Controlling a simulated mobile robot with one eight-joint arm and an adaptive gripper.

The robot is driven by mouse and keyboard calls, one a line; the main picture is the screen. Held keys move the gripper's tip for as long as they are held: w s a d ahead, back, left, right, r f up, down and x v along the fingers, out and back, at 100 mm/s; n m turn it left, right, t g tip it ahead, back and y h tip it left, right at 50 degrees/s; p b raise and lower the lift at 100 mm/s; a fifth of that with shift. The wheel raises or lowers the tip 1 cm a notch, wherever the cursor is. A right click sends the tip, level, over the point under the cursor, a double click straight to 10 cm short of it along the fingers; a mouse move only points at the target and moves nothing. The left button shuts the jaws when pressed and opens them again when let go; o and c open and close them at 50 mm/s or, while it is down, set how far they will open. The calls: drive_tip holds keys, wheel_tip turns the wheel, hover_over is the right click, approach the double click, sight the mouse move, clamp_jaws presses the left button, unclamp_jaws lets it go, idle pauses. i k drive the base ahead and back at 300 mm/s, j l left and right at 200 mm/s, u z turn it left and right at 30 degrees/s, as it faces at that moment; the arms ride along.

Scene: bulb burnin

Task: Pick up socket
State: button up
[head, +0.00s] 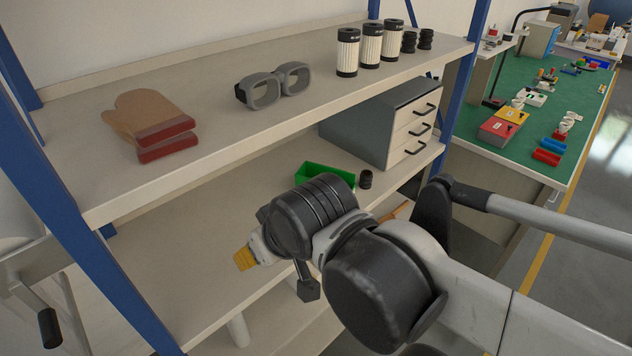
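Small black ribbed cylinders that look like sockets stand at the right end of the upper shelf; one is a black socket (409,42) and beside it is another black socket (426,39). A similar small dark socket-like piece (365,179) stands on the lower shelf, right of a green bin (324,178). I cannot tell which one the task names. My arm reaches in from the right in front of the lower shelf. My gripper (247,257) is at its left end, apart from all of these, with a yellow tip showing. Its fingers are not clear.
The upper shelf (215,125) holds brown-red gloves (152,124), grey goggles (273,86) and white-black canisters (371,46). A drawer cabinet (382,125) stands on the lower shelf (205,225). Blue posts (75,210) frame the rack. A green workbench (540,110) is at right.

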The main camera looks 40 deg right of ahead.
sight(366, 176)
drive_tip(key=z, duration=1.4)
drive_tip(key=j+z, duration=0.15)
drive_tip(key=z, duration=0.3)
drive_tip(key=j+z, duration=0.2)
drive_tip(key=z, duration=0.2)
drive_tip(key=j+z, duration=0.2)
drive_tip(key=z, duration=0.25)
